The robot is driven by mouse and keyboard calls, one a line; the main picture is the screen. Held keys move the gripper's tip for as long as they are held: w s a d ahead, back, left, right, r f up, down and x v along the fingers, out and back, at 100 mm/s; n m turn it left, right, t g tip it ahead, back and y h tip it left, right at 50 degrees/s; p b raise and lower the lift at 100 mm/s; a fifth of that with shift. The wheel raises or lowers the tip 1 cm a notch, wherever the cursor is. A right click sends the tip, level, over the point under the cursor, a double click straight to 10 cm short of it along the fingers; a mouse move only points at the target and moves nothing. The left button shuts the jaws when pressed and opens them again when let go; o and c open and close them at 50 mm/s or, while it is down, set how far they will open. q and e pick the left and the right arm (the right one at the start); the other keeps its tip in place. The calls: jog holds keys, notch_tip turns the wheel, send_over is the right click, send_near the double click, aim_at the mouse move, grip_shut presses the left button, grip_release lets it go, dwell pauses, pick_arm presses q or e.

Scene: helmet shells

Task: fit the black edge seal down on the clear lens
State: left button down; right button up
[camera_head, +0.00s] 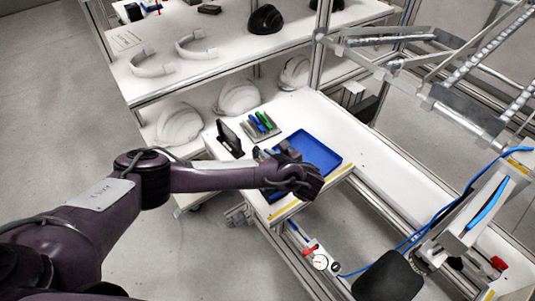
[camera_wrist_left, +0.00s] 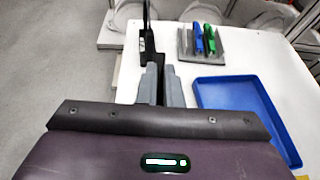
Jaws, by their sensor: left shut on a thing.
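My left gripper (camera_head: 266,154) is low over the white bench, between a dark upright piece and the blue tray. I cannot pick out the clear lens or the black edge seal for certain. My right gripper is out of view.
A blue tray (camera_head: 328,161) lies partly behind my wrist and looks empty where it shows. A grey rack (camera_head: 253,132) with blue and green tools stands behind. White helmet shells (camera_head: 238,97) sit on the lower shelf. The bench to the right is clear.

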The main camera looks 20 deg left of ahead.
pick_arm(q)
jog(key=shift+f, duration=0.35)
jog(key=c, duration=1.5)
grip_release()
jog(key=shift+b+v, duration=1.2)
jog(key=shift+v, duration=2.7)
